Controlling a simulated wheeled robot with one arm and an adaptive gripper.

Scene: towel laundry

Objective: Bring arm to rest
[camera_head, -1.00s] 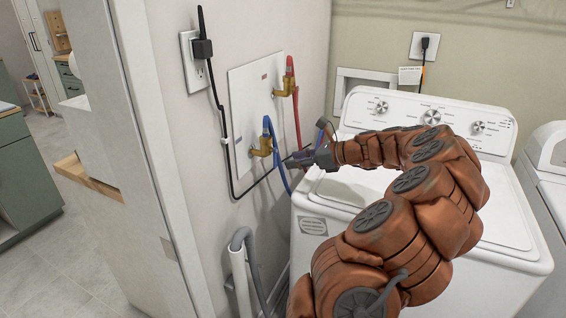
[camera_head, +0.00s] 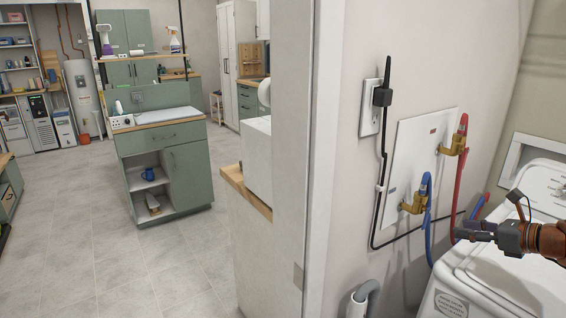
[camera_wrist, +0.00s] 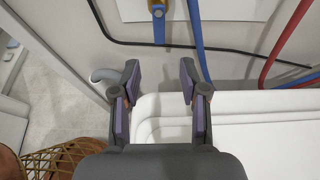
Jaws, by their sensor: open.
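My gripper (camera_head: 470,232) is at the right of the head view, held over the left edge of the white washing machine (camera_head: 500,278). The orange arm behind it runs out of the right side of the picture. In the wrist view my gripper (camera_wrist: 159,82) has its two purple-padded fingers apart, with nothing between them. Beyond the fingertips are the washer's top edge (camera_wrist: 250,105), the wall and the hoses.
The wall has a blue hose (camera_head: 429,215), a red hose (camera_head: 457,190) and a black cord (camera_head: 378,200). A wall end (camera_head: 290,150) stands at the middle. A green cabinet (camera_head: 165,165) stands on open tiled floor (camera_head: 100,255) to the left.

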